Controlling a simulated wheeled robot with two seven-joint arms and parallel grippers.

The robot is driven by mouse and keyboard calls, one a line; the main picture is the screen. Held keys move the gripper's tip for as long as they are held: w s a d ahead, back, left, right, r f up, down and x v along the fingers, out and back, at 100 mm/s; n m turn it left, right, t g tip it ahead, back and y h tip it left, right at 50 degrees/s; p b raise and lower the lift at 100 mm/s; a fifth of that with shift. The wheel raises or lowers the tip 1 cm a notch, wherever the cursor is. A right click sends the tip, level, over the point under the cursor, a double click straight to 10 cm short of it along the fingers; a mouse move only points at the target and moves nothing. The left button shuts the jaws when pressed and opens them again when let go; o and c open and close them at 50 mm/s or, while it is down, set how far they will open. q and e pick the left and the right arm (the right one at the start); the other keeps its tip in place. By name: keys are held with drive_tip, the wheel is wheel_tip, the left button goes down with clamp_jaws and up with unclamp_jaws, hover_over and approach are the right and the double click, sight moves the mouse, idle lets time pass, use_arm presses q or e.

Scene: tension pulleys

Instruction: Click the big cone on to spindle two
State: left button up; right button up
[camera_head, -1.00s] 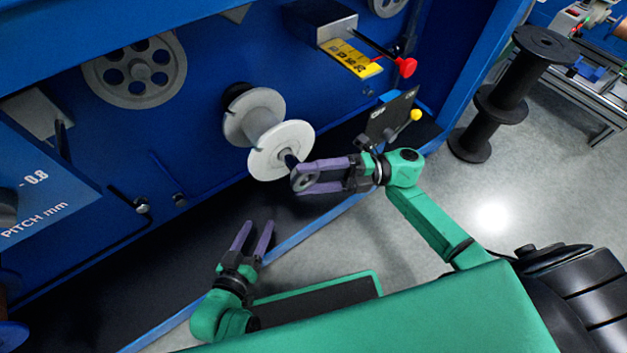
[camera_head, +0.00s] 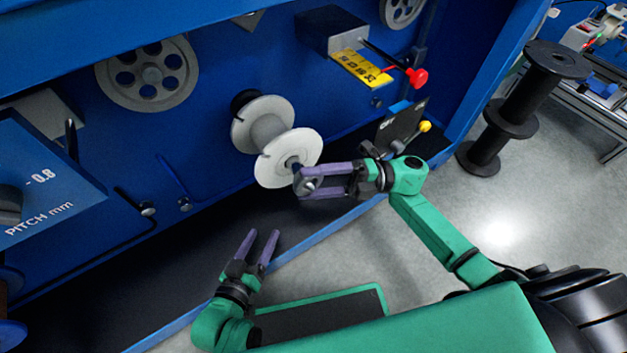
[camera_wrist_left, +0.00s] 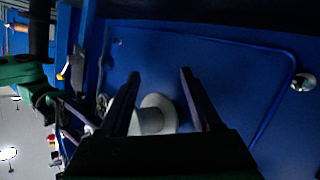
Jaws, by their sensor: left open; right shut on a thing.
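A white spool (camera_head: 268,129) sits on a spindle that sticks out from the blue machine wall. No number shows on this spindle, so I cannot tell whether it is spindle two. My right gripper (camera_head: 303,184) is shut on a small grey cone (camera_head: 310,186), just in front of and slightly below the spool's outer flange. The spindle's end is partly hidden there, and I cannot tell whether the cone touches it. My left gripper (camera_head: 262,238) is open and empty, low and in front of the machine. The spool (camera_wrist_left: 151,118) shows beyond its fingers in the left wrist view.
A yellow-labelled box (camera_head: 333,30) and a red knob (camera_head: 418,78) stick out above the spool. A dark panel (camera_head: 400,130) with a yellow knob is right of it. A black reel stand (camera_head: 512,118) stands on the floor at right.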

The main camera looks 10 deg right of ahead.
drive_tip(key=shift+w, duration=0.15)
drive_tip(key=shift+w+a+r+b, duration=0.1)
drive_tip(key=shift+w+a+b, duration=0.15)
drive_tip(key=shift+w+b, duration=0.35)
drive_tip(key=shift+w+r+b, duration=0.15)
drive_tip(key=shift+r+b, duration=0.05)
drive_tip(key=shift+b, duration=0.1)
drive_tip(key=shift+w, duration=0.1)
drive_tip(key=shift+w+a+b, duration=0.15)
drive_tip(key=shift+w+b, duration=0.05)
drive_tip(key=shift+b, duration=0.25)
drive_tip(key=shift+w+a+b, duration=0.15)
drive_tip(key=shift+w+b, duration=0.25)
drive_tip(key=shift+w, duration=0.05)
drive_tip(key=shift+w+a+f, duration=0.1)
drive_tip(key=shift+w+f, duration=0.2)
drive_tip(key=shift+w, duration=0.05)
drive_tip(key=shift+w+f, duration=0.1)
clamp_jaws()
drive_tip(key=shift+f, duration=0.1)
